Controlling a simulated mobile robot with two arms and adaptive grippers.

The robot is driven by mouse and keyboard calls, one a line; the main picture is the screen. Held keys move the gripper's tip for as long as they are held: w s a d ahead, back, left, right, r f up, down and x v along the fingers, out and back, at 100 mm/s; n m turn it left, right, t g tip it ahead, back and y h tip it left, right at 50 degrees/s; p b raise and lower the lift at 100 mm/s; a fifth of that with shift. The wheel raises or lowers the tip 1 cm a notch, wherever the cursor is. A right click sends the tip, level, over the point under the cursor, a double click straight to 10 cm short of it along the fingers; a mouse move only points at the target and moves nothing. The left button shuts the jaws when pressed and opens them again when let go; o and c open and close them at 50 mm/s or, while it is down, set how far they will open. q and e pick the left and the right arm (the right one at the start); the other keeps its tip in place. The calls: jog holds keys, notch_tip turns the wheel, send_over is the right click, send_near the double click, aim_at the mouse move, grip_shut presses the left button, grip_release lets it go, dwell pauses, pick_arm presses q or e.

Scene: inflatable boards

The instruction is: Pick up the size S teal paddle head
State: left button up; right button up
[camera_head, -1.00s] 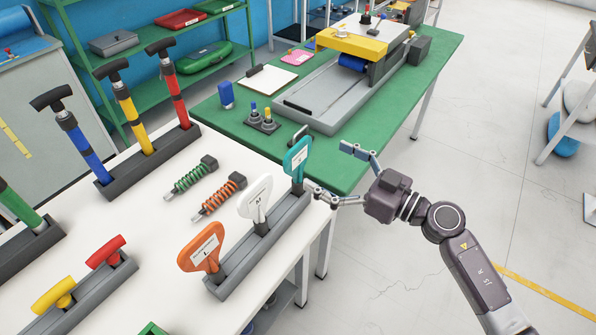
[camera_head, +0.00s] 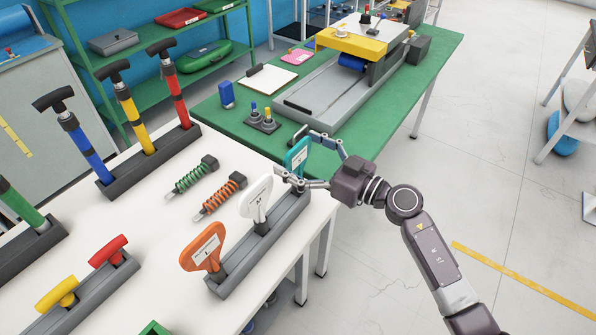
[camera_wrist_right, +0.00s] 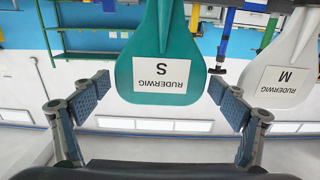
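The teal paddle head (camera_head: 297,156) stands upright in the far end of a grey rack (camera_head: 245,262) on the white table. In the right wrist view the teal paddle head (camera_wrist_right: 163,65) appears upside down and its label reads S. My right gripper (camera_head: 297,158) is open around the teal head, one finger on each side. In the right wrist view the fingers (camera_wrist_right: 160,97) stand apart from the head with gaps on both sides. The white paddle head (camera_head: 256,197), marked M, and the orange one (camera_head: 202,247) stand in the same rack. My left gripper is not in view.
Green and orange springs (camera_head: 219,195) lie left of the rack. Pumps (camera_head: 133,110) stand in a holder behind. A green table (camera_head: 420,80) with a machine adjoins at the back. Open floor lies to the right.

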jog(key=c, duration=1.4)
